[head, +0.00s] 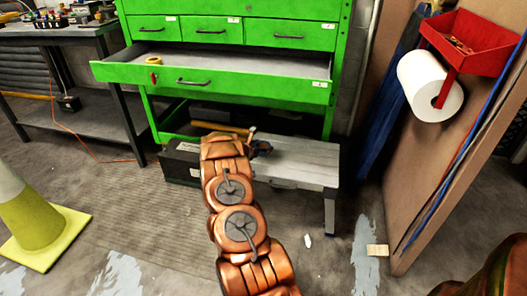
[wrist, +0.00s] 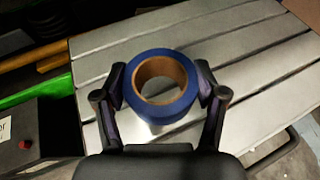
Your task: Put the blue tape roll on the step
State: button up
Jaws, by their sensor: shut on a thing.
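In the wrist view my gripper (wrist: 160,92) is shut on the blue tape roll (wrist: 160,118), with one finger on each side of it. The roll has a brown cardboard core, and its open hole faces the camera. The grey slatted step (wrist: 255,75) lies beneath the roll; I cannot tell whether they touch. In the head view the step (head: 305,158) stands in front of the green cabinet. My copper-coloured arm reaches to the left part of the step, and my gripper (head: 262,147) is small and dark there. The roll is not clearly visible in the head view.
The green cabinet (head: 285,36) has an open drawer (head: 225,89) above the step, with a yellow roll (head: 152,59) in it. A black box (head: 181,165) sits left of the step. A cone (head: 30,215) stands at left, a paper towel roll (head: 432,86) at right.

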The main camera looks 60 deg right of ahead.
jog(key=shift+w+d+f, duration=0.1)
jog(key=shift+d+f, duration=0.05)
jog(key=shift+d, duration=0.35)
jog(key=shift+w+d, duration=0.35)
jog(key=shift+d, duration=0.2)
jog(key=shift+f+b, duration=0.45)
jog(key=shift+f, duration=1.3)
jog(key=shift+f, duration=0.15)
jog(key=o, duration=1.2)
